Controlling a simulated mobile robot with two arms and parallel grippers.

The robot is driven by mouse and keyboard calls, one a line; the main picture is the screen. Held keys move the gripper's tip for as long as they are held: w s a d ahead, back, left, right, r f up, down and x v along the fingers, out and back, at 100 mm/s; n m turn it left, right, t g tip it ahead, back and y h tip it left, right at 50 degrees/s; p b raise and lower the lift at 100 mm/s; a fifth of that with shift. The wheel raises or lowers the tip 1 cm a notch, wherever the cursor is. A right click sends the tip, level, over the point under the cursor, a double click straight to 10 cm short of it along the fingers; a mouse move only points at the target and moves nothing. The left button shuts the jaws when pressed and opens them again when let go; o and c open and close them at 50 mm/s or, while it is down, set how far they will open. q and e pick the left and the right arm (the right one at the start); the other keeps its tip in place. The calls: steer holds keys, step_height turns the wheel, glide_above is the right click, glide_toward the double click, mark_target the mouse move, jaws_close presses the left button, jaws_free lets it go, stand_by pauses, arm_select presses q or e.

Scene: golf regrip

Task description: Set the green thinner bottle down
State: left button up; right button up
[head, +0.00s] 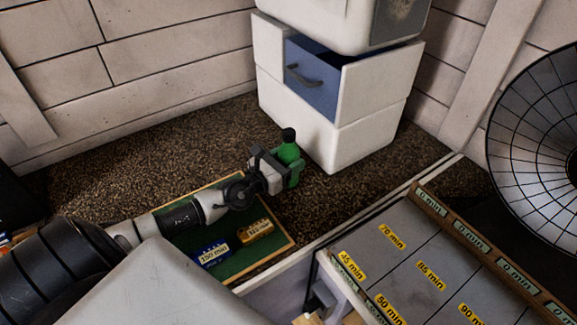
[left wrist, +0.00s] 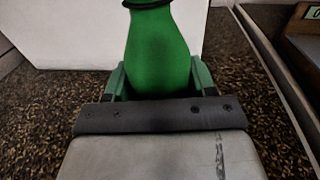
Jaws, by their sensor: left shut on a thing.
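The green thinner bottle (head: 288,152) has a dark cap and stands upright between the fingers of my left gripper (head: 291,176). The gripper is shut on it, near the front of the white drawer cabinet. In the left wrist view the bottle's green body (left wrist: 157,55) fills the middle, between the two green fingertips (left wrist: 160,80). Its cap is cut off there by the top edge. The bottle's base is hidden by the gripper, so I cannot tell whether it touches the brown speckled surface. My right gripper is not in view.
A green tray mat with a wooden rim (head: 268,262) lies under my left arm, bearing a blue labelled box (head: 211,255) and a yellow one (head: 256,231). The white cabinet (head: 335,140) has an open blue drawer (head: 312,82). A grey board with yellow minute labels (head: 400,255) lies right.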

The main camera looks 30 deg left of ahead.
arm_select(q)
steer(key=shift+f, duration=0.25)
steer(key=o, duration=0.9)
steer(key=shift+o, duration=0.2)
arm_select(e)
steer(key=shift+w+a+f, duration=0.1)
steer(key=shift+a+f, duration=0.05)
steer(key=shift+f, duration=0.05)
arm_select(q)
steer(key=shift+r, duration=0.1)
steer(key=shift+r, duration=0.15)
steer(key=b+v, duration=0.1)
steer(key=v, duration=0.4)
steer(key=b+v, duration=0.2)
steer(key=v, duration=0.3)
steer(key=shift+s+f, duration=0.2)
steer(key=shift+b+v, duration=0.35)
steer(key=shift+v, duration=0.4)
steer(key=shift+s+r, duration=0.1)
steer(key=shift+r, duration=0.05)
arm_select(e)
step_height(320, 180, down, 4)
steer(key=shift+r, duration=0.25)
